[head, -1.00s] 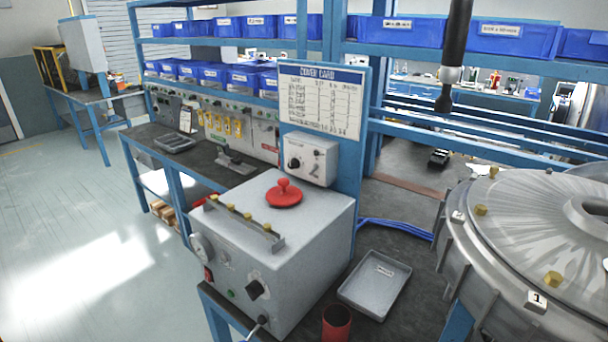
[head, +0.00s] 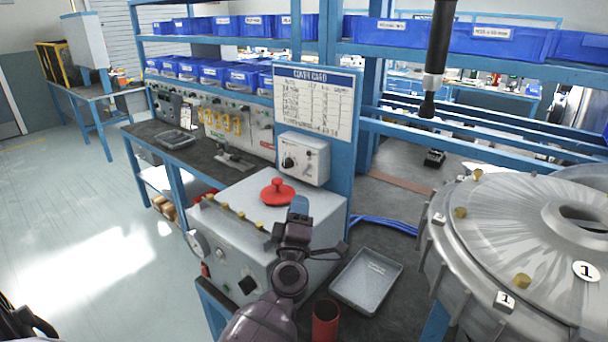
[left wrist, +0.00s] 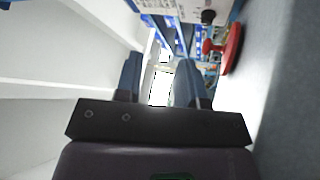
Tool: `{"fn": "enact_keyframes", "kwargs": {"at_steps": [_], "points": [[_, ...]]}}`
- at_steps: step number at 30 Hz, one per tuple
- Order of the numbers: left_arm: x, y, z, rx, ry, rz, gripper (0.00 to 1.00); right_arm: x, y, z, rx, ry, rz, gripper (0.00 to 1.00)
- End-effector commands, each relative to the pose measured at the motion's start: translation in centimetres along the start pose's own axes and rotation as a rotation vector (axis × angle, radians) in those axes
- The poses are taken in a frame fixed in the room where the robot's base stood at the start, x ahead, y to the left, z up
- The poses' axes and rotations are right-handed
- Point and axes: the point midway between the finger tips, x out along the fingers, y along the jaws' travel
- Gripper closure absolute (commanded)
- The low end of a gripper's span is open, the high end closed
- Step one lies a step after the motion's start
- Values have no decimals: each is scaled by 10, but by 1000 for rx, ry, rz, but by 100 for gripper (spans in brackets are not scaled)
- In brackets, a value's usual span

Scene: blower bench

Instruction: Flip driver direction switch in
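A small grey control box (head: 303,160) with a black knob (head: 288,162) and a small switch lever (head: 312,169) is mounted below the cover card. The lever's position is too small to tell. A black driver (head: 434,65) hangs upright at the upper right. My left gripper (head: 299,205) is in front of and below the control box, over the large grey cabinet, apart from the switch. In the left wrist view its two blue fingers (left wrist: 158,80) are apart with nothing between them. That view also shows a black knob (left wrist: 208,17) on a pale panel. My right gripper is not in view.
The grey cabinet (head: 235,250) has a red handle (head: 277,191) on top and a brass-studded bar (head: 228,222). A grey tray (head: 367,282), a red cup (head: 325,320) and a large metal housing (head: 500,235) stand to the right. The cover card (head: 315,102) rises behind.

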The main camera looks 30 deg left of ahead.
Motion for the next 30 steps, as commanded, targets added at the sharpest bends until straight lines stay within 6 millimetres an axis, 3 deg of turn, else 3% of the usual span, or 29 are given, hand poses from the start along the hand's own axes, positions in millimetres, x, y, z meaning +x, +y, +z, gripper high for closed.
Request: {"fn": "enact_keyframes", "kwargs": {"at_steps": [7,15,21,30], "points": [[44,2,-14,-377,210,-187,64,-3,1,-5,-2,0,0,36],[69,-6,7,-744,310,-460,64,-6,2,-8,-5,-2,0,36],[74,-7,22,-861,312,-568,64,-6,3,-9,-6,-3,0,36],[95,-22,24,-875,310,-584,64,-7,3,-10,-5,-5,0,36]]}}
